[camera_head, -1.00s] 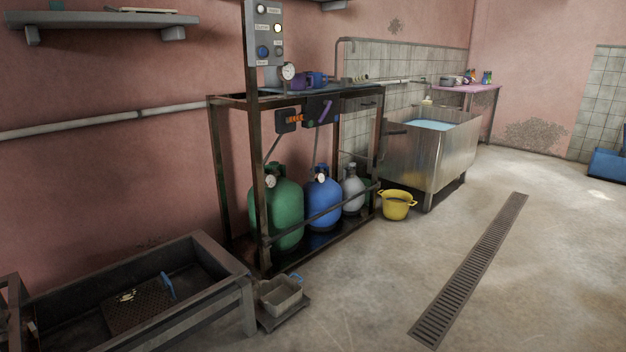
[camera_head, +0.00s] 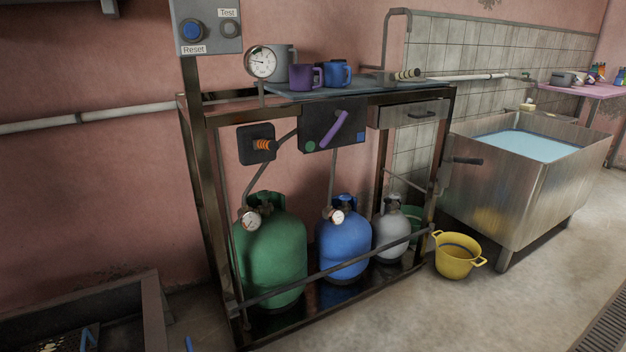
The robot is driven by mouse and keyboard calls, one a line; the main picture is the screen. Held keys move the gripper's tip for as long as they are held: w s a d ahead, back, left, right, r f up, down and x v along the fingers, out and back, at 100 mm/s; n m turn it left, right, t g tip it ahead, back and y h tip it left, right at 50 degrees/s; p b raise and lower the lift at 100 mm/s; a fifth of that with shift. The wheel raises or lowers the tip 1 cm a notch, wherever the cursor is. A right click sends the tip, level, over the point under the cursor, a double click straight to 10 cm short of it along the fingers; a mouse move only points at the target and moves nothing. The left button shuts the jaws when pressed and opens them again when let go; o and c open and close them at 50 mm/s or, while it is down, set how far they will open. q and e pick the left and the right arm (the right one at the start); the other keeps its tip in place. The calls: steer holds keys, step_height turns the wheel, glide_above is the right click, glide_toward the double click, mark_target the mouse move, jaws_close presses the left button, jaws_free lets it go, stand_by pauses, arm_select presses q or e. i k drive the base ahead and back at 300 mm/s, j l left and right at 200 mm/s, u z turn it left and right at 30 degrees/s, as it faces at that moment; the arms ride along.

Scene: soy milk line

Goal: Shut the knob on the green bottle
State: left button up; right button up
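The green bottle (camera_head: 272,255) stands upright on the low shelf of a dark metal frame, left of a blue bottle (camera_head: 343,250). At its top are a collar and a valve with a round gauge (camera_head: 251,221) on its left side. A pipe rises from there toward an orange fitting on a black box. The knob itself is too small to make out, so I cannot tell its position. A metal bar crosses in front of the bottles. Neither of my grippers is in view.
A grey bottle (camera_head: 391,232) stands right of the blue one. The frame's post (camera_head: 205,190) and front bar (camera_head: 330,268) border the bottles. A yellow pot (camera_head: 456,258) sits on the floor before a steel water tank (camera_head: 535,190).

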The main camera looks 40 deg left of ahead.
mark_target(263, 194)
steer(key=i, duration=1.2)
steer(key=i+u, duration=0.35)
steer(key=i+l+u, duration=0.2)
steer(key=u, duration=0.15)
steer(key=i+l+u, duration=0.2)
steer(key=u, duration=0.15)
steer(key=i, duration=0.05)
